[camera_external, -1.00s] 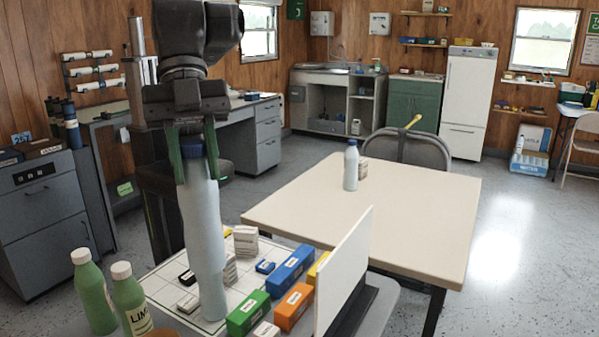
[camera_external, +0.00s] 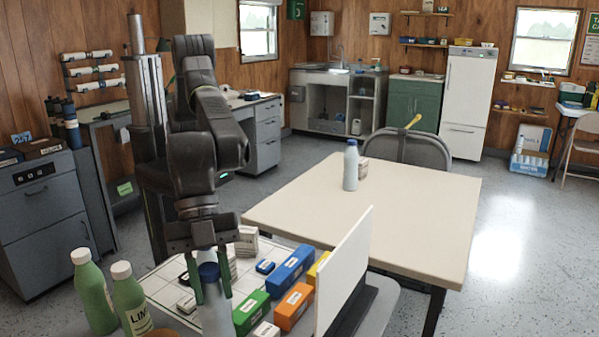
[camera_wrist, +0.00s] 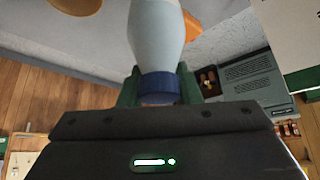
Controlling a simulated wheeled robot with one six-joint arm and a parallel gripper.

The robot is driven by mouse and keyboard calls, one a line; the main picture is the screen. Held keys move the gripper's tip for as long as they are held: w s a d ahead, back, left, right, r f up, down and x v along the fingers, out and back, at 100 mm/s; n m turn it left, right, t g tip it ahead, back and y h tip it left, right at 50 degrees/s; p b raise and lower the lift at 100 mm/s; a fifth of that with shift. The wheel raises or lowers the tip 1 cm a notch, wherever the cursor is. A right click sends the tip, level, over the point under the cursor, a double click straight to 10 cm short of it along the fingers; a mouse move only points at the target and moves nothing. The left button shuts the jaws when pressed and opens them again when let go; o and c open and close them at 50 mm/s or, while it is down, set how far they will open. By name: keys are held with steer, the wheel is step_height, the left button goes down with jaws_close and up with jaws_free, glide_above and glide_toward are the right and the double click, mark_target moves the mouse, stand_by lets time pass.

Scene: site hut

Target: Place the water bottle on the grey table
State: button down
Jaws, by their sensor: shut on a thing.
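A pale blue water bottle (camera_external: 214,318) with a dark blue cap is upright in my gripper (camera_external: 212,287), which is shut on it near the cap. It stands at or just above the near grey table (camera_external: 382,308); its base is cut off by the picture edge, so I cannot tell if it touches. The wrist view shows the bottle (camera_wrist: 157,35) and its blue cap (camera_wrist: 158,86) between the fingers. A similar blue-capped bottle (camera_external: 350,170) stands on the cream table (camera_external: 415,205).
Two green bottles (camera_external: 91,295) stand left of my gripper. Green (camera_external: 251,313), orange (camera_external: 293,307) and blue (camera_external: 290,270) boxes lie close on its right. A white upright panel (camera_external: 343,270) stands beyond them. A white gridded mat (camera_external: 165,287) lies under several small boxes.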

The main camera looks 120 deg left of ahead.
mark_target(215, 304)
steer(key=shift+f+p, duration=0.45)
steer(key=shift+f, duration=1.6)
steer(key=c, duration=1.1)
jaws_free()
steer(key=shift+f, duration=0.1)
steer(key=shift+o, duration=0.2)
steer(key=b+v, duration=0.2)
steer(key=v, duration=1)
